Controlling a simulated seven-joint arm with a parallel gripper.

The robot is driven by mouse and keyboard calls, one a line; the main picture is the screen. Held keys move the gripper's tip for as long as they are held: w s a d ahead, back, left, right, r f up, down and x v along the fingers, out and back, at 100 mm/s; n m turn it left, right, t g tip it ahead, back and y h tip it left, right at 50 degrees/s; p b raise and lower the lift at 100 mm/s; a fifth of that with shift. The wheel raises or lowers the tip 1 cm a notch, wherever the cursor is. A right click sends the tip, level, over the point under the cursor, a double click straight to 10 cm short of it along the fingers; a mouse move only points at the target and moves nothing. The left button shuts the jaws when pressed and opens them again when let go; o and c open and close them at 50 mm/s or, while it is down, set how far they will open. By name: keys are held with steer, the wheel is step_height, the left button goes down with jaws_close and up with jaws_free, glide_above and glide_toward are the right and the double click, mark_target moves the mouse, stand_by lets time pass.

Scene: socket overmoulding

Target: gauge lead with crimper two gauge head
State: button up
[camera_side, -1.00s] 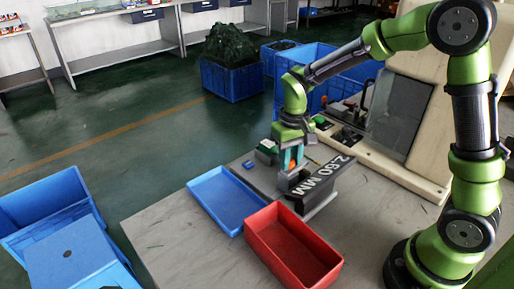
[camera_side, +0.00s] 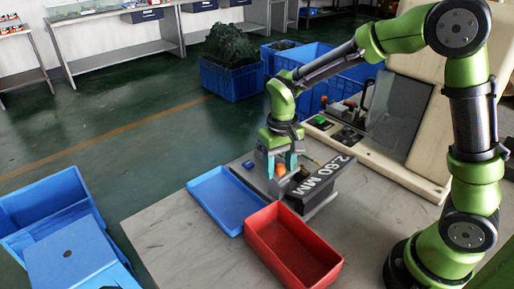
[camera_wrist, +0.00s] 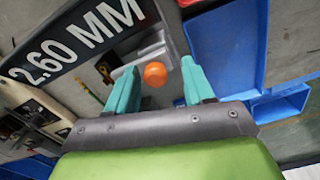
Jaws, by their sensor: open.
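The gauge bears a dark sign reading "2.60 MM" (camera_side: 322,178); the sign also shows at upper left in the wrist view (camera_wrist: 75,42). A grey block (camera_wrist: 150,50) stands beside the sign. A round orange piece (camera_wrist: 155,74) is at that block, between and beyond my fingertips in the wrist view; it shows small in the side view (camera_side: 280,170). My gripper (camera_side: 281,168) is open, its teal fingers (camera_wrist: 160,82) apart on either side of the orange piece, with no contact visible. I cannot make out the lead clearly.
A blue tray (camera_side: 193,190) and a red bin (camera_side: 251,237) stand on the table in front of the gauge. A beige machine (camera_side: 405,172) with a dark panel stands behind, to the right. A small blue part (camera_side: 248,164) lies left of the gripper.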

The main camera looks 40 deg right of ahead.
step_height(320, 180, up, 17)
stand_by(0.4)
steer(key=s+d+f+m+t+y, duration=0.1)
steer(key=s+t, duration=0.6)
steer(key=s, duration=0.7)
steer(key=shift+s+d+f+y, duration=0.4)
steer(key=shift+d+f+y, duration=0.1)
steer(key=shift+d+f, duration=0.3)
